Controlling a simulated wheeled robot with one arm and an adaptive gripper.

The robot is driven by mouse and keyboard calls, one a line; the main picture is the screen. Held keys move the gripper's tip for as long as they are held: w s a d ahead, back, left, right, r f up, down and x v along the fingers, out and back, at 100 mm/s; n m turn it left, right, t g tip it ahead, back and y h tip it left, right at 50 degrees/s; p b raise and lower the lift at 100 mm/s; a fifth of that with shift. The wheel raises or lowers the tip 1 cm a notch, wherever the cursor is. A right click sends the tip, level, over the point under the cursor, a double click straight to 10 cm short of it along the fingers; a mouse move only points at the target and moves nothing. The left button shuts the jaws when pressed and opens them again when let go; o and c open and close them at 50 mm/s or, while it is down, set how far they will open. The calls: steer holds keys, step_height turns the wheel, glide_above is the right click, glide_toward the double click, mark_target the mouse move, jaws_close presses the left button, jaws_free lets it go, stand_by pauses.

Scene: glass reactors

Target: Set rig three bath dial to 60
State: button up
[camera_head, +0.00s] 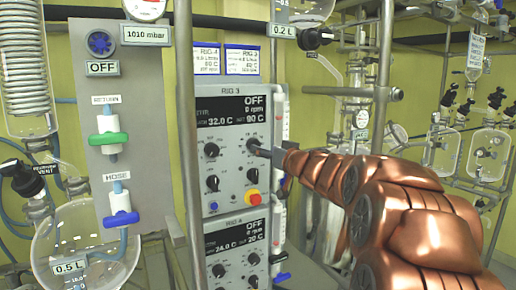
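The rig 3 control panel (232,131) is a grey box on the frame, labelled RIG 3. Its black display (230,108) reads OFF, 0 rpm, 32.0 C and what looks like a set value of 90 C. Black knobs sit below it: upper left (211,150), upper right (253,143), lower left (212,183) and lower right (252,175). Their labels are too small to read, so I cannot tell which is the bath dial. My gripper (262,152) is at the upper right knob, its tips at or just beside it. Whether it touches or grips is unclear.
A red and yellow button (252,197) is below the lower right knob. A second panel (236,249) with similar knobs is directly underneath. A grey valve board (114,130) with green and blue handles stands left. Glassware (490,150) on metal rods fills the right.

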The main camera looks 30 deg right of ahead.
steer(key=shift+w+d+r, duration=0.1)
steer(key=shift+w, duration=2.55)
steer(key=c, duration=1.1)
